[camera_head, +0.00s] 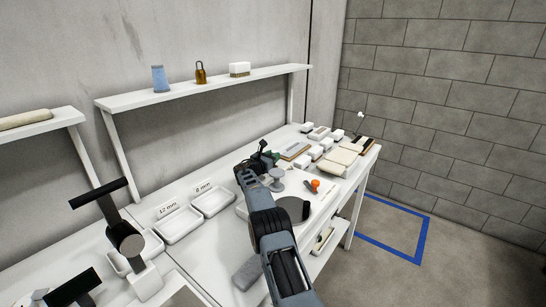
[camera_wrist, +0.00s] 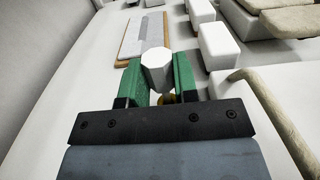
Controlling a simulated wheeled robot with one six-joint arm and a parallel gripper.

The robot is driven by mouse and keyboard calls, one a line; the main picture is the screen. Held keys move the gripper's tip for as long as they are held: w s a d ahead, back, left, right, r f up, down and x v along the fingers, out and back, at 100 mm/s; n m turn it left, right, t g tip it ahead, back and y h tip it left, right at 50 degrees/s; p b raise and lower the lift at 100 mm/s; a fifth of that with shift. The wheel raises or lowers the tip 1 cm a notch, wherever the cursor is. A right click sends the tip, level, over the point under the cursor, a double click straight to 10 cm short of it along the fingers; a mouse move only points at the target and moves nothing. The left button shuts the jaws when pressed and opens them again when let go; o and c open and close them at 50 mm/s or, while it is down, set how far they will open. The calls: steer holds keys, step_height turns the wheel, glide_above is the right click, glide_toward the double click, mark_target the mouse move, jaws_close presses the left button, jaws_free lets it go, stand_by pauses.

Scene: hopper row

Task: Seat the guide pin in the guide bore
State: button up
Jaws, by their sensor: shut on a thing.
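My gripper (camera_wrist: 157,80) has green jaw pads in the wrist view, closed on a pale, faceted, blunt-ended piece, likely the guide pin (camera_wrist: 156,65). A small yellowish part shows below it between the pads. In the head view my gripper (camera_head: 262,154) is small and dark above the far part of the bench, and the held piece cannot be made out there. I cannot pick out the guide bore in either view.
The white bench (camera_head: 215,240) bears two trays marked 12 mm (camera_head: 180,224) and 8 mm (camera_head: 212,201). A grey round-topped stand (camera_head: 277,174) and an orange-headed item (camera_head: 315,185) are right of my arm. White blocks (camera_wrist: 217,45) and a wood-edged board (camera_wrist: 141,35) lie beyond my gripper.

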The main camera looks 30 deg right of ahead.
steer(key=shift+f, duration=0.45)
steer(key=shift+f+b, duration=0.2)
steer(key=shift+b, duration=0.3)
stand_by(0.6)
steer(key=shift+f+b, duration=0.4)
steer(key=shift+f, duration=0.15)
steer(key=o, duration=1)
